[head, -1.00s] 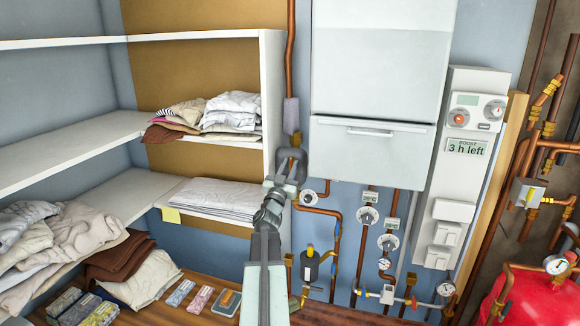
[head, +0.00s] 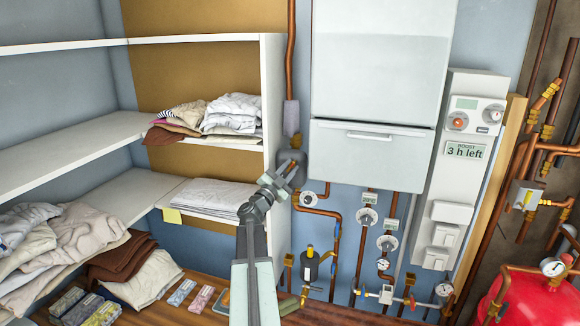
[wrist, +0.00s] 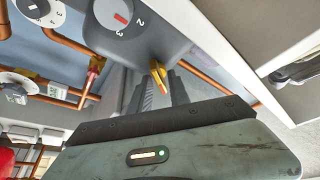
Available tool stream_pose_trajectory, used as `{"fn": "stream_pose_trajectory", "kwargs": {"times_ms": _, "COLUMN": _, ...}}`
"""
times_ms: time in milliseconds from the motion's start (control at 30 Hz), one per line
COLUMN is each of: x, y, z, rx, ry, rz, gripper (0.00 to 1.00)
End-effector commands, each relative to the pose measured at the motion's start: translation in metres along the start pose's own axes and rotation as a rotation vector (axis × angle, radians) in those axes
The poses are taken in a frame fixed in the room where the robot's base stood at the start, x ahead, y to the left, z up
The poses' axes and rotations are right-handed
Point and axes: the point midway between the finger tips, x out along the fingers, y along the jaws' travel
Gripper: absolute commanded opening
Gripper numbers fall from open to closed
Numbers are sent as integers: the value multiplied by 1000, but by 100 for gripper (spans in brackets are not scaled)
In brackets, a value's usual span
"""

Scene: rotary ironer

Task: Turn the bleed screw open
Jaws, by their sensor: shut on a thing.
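The bleed screw (wrist: 158,74), a small brass piece with an orange-red edge, shows in the wrist view at the side of a grey housing (wrist: 140,45). The housing carries a white dial with a red mark and numbers. My gripper (wrist: 156,88) is shut on the screw, whose outer part shows between the dark fingers. In the head view my gripper (head: 288,172) is in front of the grey housing (head: 294,157) on the pipe right of the shelves. The screw itself is hidden or too small to make out there.
The white shelf unit (head: 273,120) stands close left of my gripper. Copper pipes with gauges and valves (head: 387,243) run to the right, below a white boiler (head: 375,90). A red-handled brass valve (wrist: 94,68) is near in the wrist view. A red tank (head: 515,300) stands far right.

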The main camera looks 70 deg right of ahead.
Motion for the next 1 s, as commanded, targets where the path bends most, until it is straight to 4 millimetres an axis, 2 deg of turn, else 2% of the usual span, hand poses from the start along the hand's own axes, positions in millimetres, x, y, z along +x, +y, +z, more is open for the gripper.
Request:
{"fn": "stream_pose_trajectory", "kwargs": {"times_ms": 400, "x": 0, "y": -2, "z": -1, "rx": 162, "ry": 1, "rz": 65, "gripper": 0}}
{"fn": "stream_pose_trajectory", "kwargs": {"times_ms": 1000, "x": 0, "y": -2, "z": 0, "rx": 200, "ry": -1, "rz": 79, "gripper": 0}}
